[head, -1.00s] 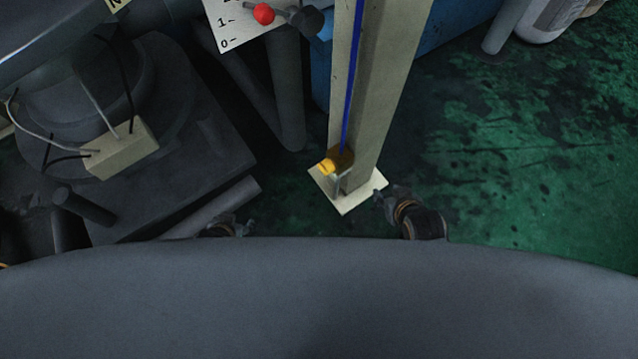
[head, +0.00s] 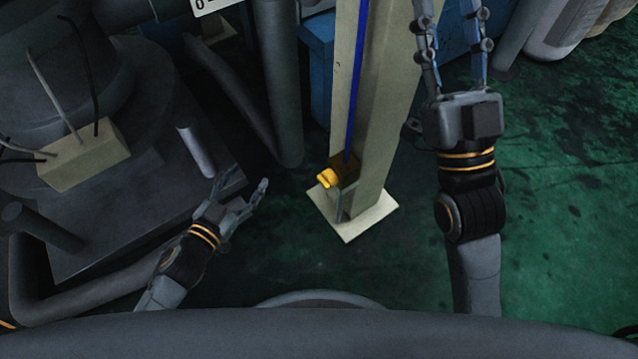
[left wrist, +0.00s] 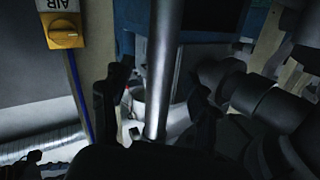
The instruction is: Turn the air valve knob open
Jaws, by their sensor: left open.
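The yellow air valve knob (head: 326,179) sticks out from a small valve box low on a cream post (head: 378,130), just above its base plate. In the left wrist view the yellow knob (left wrist: 64,38) is at the upper left, under an upside-down AIR label. My left gripper (head: 243,184) is open and empty, left of the knob and apart from it. Its dark fingers (left wrist: 156,88) show in the left wrist view, with a grey pipe beyond them. My right gripper (head: 448,12) has its fingers spread, right of the post, with nothing seen between them.
A blue hose (head: 356,75) runs down the post to the valve box. A dark machine with a cream junction box (head: 85,155) stands at the left. Grey pipes (head: 280,85) rise behind the left gripper. Green floor (head: 570,190) is clear at the right.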

